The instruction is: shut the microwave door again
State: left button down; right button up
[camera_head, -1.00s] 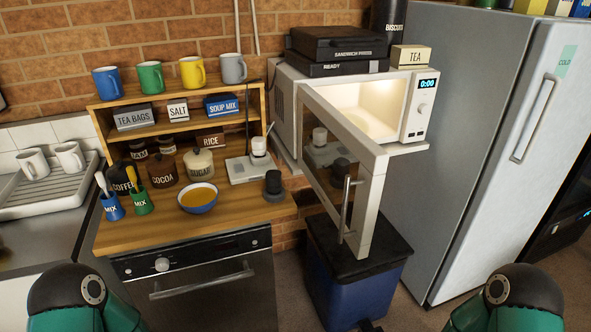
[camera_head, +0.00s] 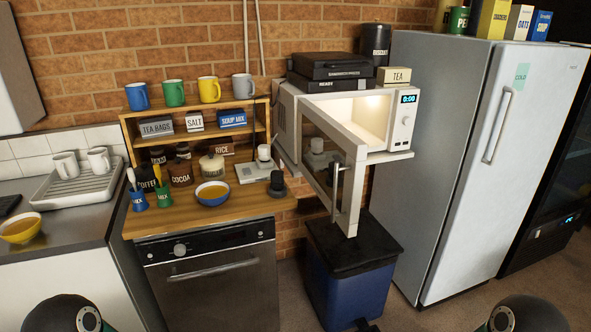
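The white microwave (camera_head: 402,122) sits on a wall shelf left of the fridge, its inside lit and looking empty. Its door (camera_head: 356,188) stands wide open, swung out toward me from the left side of the opening. The dark upright handle (camera_head: 335,190) is on the door's outer part. The door's glass shows the counter items behind or mirrored in it. Only rounded dark and green parts of my two arms show at the bottom left and bottom right edges. Neither gripper is in view, and nothing of mine touches the door.
A blue bin with a black lid (camera_head: 352,255) stands on the floor below the door. Left is a wooden counter (camera_head: 240,216) with jars, a bowl (camera_head: 212,194) and a mug shelf. A tall fridge (camera_head: 450,150) stands right. Black boxes (camera_head: 330,67) rest on the microwave.

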aim_at(331, 159)
jog(key=z, duration=0.2)
jog(key=i, duration=0.75)
jog(key=u, duration=0.05)
jog(key=k, duration=0.5)
jog(key=z, duration=0.5)
jog(key=i, duration=0.85)
jog(key=u, duration=0.15)
